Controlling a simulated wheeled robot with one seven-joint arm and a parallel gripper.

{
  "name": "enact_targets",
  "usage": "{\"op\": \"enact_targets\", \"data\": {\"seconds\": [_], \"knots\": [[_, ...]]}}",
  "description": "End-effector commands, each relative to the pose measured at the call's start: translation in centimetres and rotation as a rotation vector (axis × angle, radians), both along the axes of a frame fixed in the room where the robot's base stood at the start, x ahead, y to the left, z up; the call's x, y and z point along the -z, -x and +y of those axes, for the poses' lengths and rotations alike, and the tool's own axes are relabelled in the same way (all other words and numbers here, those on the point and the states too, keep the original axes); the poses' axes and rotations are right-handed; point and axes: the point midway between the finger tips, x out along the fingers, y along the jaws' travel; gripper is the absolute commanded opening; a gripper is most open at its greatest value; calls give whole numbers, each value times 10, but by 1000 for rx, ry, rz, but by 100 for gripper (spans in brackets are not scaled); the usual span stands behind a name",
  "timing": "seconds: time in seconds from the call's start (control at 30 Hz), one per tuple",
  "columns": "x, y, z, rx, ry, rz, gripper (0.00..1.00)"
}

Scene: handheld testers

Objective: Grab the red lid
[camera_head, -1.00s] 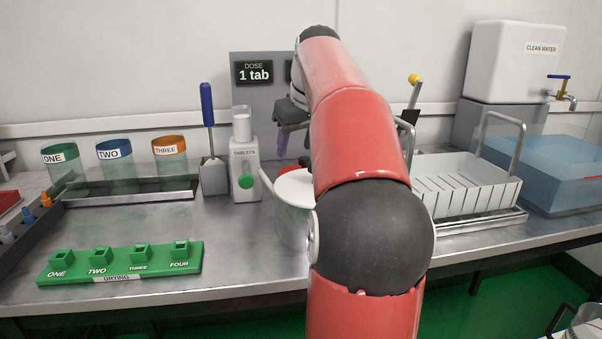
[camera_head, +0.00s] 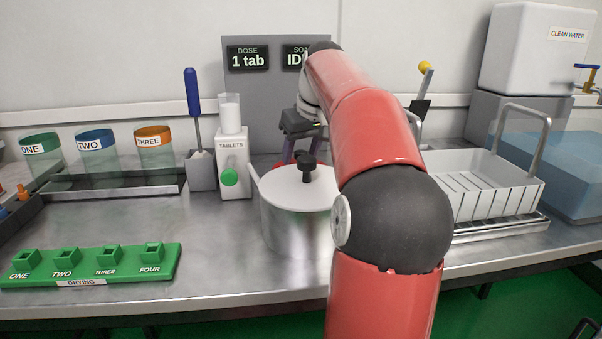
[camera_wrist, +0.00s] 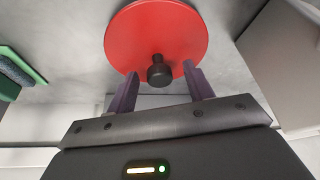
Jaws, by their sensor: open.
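The red lid (camera_wrist: 156,30) is a flat round disc with a dark knob (camera_wrist: 158,72) in the wrist view. My gripper (camera_wrist: 161,75) is open, its purple fingers on either side of the knob in that view. Whether they touch it or how far above it they are, I cannot tell. In the head view only a small red piece of the lid (camera_head: 277,163) shows behind the pot. My gripper (camera_head: 297,148) hangs over that area, its fingers partly hidden by the pot's knob and my arm.
A metal pot (camera_head: 292,225) with a white lid (camera_head: 285,187) stands in front, close to my arm. A tablet dispenser (camera_head: 233,165) stands to its left and a white rack (camera_head: 490,185) to its right. A green drying stand (camera_head: 95,268) lies front left. The bench centre left is clear.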

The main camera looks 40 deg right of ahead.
Motion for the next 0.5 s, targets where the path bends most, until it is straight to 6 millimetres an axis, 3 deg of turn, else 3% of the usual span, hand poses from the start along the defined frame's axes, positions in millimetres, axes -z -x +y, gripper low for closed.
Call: {"op": "enact_targets", "data": {"seconds": [0.1,0.37,0.5], "knots": [[11,-4,-1,3,1,0,52],[12,-5,-1,2,2,-1,52],[12,-5,-1,2,2,-1,33]]}}
